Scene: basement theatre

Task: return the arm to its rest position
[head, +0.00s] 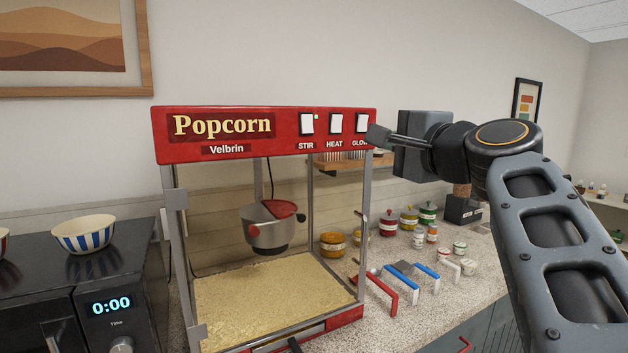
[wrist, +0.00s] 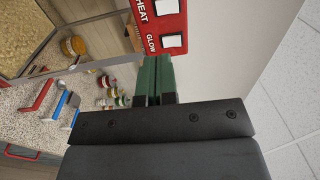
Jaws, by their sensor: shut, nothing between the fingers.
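My gripper (head: 378,135) is shut and empty, raised at the right end of the popcorn machine's (head: 240,152) red header, close to the GLOW switch (head: 362,123). In the wrist view, its green fingers (wrist: 155,78) lie together just beside the header's end, below the GLOW switch (wrist: 172,41) in that picture. I cannot tell whether the fingertips touch the header. My arm (head: 560,240) reaches in from the lower right.
Beside the machine, the speckled counter (head: 440,305) holds red, blue and white-handled scoops and several lidded jars (head: 388,223). A black microwave (head: 110,300) with a striped bowl (head: 84,234) on top stands at left. A shelf (head: 340,162) is behind. The air above the header is clear.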

